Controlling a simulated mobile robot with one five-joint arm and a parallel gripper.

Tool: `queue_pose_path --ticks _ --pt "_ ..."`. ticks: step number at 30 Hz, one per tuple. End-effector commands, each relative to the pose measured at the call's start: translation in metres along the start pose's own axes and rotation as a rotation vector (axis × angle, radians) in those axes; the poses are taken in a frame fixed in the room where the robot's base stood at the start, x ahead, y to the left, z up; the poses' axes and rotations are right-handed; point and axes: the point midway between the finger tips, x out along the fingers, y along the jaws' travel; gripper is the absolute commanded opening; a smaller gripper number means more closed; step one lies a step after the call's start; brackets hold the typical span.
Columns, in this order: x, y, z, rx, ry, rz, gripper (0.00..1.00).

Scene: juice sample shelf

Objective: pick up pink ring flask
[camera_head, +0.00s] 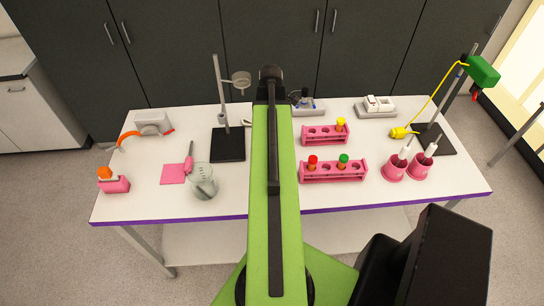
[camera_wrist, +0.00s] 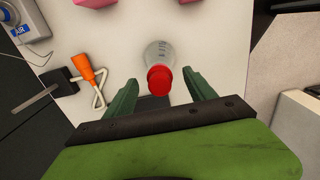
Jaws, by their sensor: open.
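In the wrist view a clear flask (camera_wrist: 160,53) with a red top (camera_wrist: 159,80) stands on the white table between the fingers of my gripper (camera_wrist: 162,76). The green fingers are apart, one on each side of the red top, with gaps visible. No pink ring shows on this flask, so I cannot tell whether it is the pink ring flask. In the head view my green arm hides this spot and the fingers. Two pink-based vessels with pale upright stems, left (camera_head: 394,168) and right (camera_head: 420,166), stand at the table's right side.
Pink racks, front (camera_head: 333,177) and back (camera_head: 316,141), hold capped tubes. A glass beaker (camera_head: 204,187) and a ring stand (camera_head: 228,144) stand left of my arm. An orange plug (camera_wrist: 82,67) lies left of my fingers. The front right table corner looks clear.

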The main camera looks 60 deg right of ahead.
Motion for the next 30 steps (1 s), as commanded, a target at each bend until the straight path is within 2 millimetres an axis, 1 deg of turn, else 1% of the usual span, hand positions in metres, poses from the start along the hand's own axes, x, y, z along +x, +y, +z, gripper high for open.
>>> queue_pose_path --ticks 2,9,10,12,18,30 --pt "0.008 0.000 0.000 0.000 0.000 0.000 0.64" --pt "0.049 0.001 -0.002 0.000 0.000 0.000 0.64" --pt "0.052 0.001 -0.002 0.000 0.000 0.000 0.64" --pt "0.054 0.001 -0.002 -0.001 0.000 0.000 0.64" --pt "0.050 0.001 -0.002 -0.001 0.000 0.000 0.64" --pt "0.050 0.001 -0.003 -0.002 0.000 0.000 0.12"
